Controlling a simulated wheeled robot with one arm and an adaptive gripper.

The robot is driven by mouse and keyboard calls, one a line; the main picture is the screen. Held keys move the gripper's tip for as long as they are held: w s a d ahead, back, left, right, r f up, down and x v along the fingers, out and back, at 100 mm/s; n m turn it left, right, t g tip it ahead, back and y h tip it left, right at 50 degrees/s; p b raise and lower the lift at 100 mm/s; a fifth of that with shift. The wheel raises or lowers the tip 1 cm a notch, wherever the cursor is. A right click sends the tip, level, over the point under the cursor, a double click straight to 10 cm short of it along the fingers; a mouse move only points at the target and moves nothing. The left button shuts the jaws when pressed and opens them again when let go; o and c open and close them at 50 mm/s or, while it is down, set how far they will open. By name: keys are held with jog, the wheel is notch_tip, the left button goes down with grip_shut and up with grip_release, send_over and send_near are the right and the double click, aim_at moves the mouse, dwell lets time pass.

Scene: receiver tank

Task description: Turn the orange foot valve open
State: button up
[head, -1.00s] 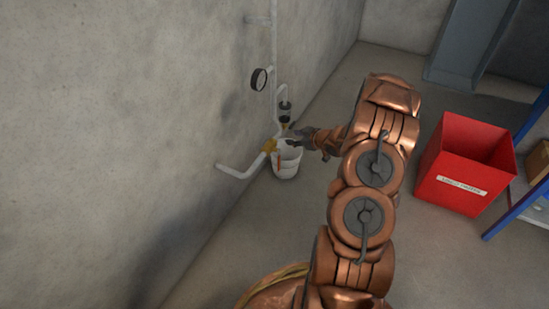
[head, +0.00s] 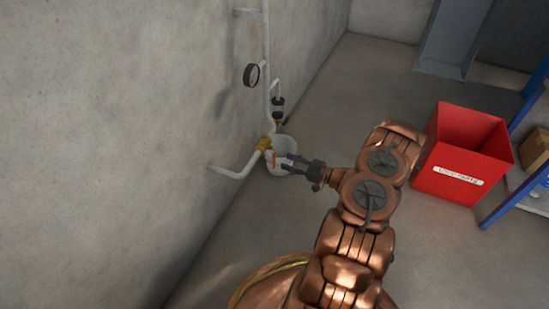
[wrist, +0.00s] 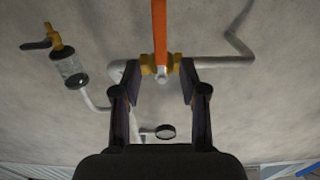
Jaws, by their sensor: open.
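The orange foot valve shows in the wrist view as an orange lever (wrist: 159,28) on a brass body (wrist: 160,66) set in a pale pipe. In the head view the brass body (head: 264,143) sits low by the wall, with the small orange lever (head: 275,160) in front of the white bucket. My gripper (head: 284,160) is beside the lever, its fingers pointing left at it. In the wrist view my gripper (wrist: 159,75) is open, one finger on each side of the brass body and lever line. Contact with the lever cannot be told.
A white bucket (head: 282,152) stands under the valve. A pressure gauge (head: 251,75) and a vertical pipe (head: 266,40) run up the wall. A clear bowl with a black lever (wrist: 70,68) is near the valve. A red bin (head: 450,165) stands at right.

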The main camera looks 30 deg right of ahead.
aim_at(275, 158)
jog(key=shift+b+x, duration=1.15)
jog(key=shift+x, duration=2.1)
jog(key=shift+s, duration=0.1)
grip_shut()
